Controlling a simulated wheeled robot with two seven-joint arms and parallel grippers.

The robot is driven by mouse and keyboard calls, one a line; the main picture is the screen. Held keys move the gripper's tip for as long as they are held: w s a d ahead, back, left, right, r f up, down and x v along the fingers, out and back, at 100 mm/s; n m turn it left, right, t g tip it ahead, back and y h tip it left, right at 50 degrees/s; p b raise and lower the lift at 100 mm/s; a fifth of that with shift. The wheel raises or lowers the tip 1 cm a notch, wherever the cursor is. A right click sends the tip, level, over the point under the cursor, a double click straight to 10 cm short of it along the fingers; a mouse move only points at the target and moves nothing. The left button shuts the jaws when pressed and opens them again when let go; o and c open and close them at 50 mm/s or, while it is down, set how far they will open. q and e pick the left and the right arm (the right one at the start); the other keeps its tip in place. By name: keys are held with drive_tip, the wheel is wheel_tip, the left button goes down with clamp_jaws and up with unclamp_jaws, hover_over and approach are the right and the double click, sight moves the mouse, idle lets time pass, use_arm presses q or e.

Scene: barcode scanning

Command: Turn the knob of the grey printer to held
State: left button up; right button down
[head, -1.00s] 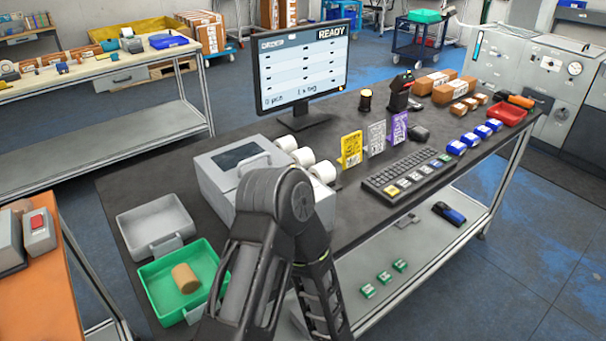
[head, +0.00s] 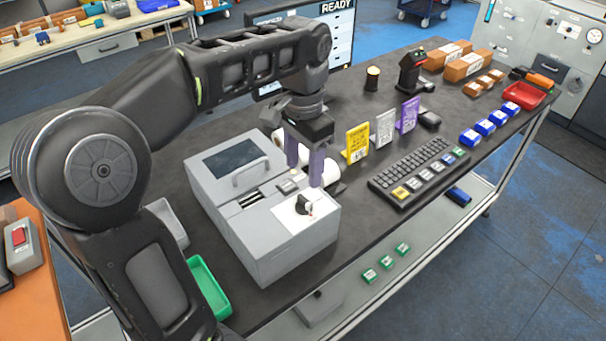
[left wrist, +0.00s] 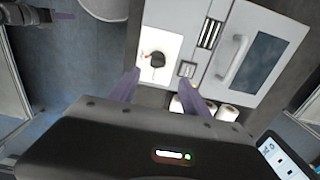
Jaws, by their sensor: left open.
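The grey printer (head: 247,200) stands on the near left part of the dark table. Its black knob (head: 303,206) sits on a white plate (head: 290,216) on the printer's top, at the near right end. The knob also shows in the left wrist view (left wrist: 157,59). My left gripper (head: 305,178) is open and points down above the printer, beside the knob on its far side. In the left wrist view its two purple fingers (left wrist: 160,86) are apart with nothing between them; the knob lies beyond their tips. My right gripper is not clearly seen.
White label rolls (head: 330,175) stand behind the printer. Yellow, white and purple cards (head: 384,128), a keyboard (head: 418,172) and blue boxes (head: 490,124) are to the right. A green tray (head: 209,287) is at the left. The table front beside the printer is clear.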

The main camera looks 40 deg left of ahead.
sight(304, 199)
use_arm(q)
drive_tip(key=shift+s+d+r, duration=0.3)
drive_tip(key=shift+s+d, duration=0.15)
drive_tip(key=shift+s, duration=0.1)
drive_tip(key=shift+w+a+f, duration=0.2)
drive_tip(key=shift+f, duration=0.2)
wheel_tip(304, 199, down, 7)
drive_tip(key=shift+f, duration=0.15)
drive_tip(key=shift+c, duration=0.3)
clamp_jaws()
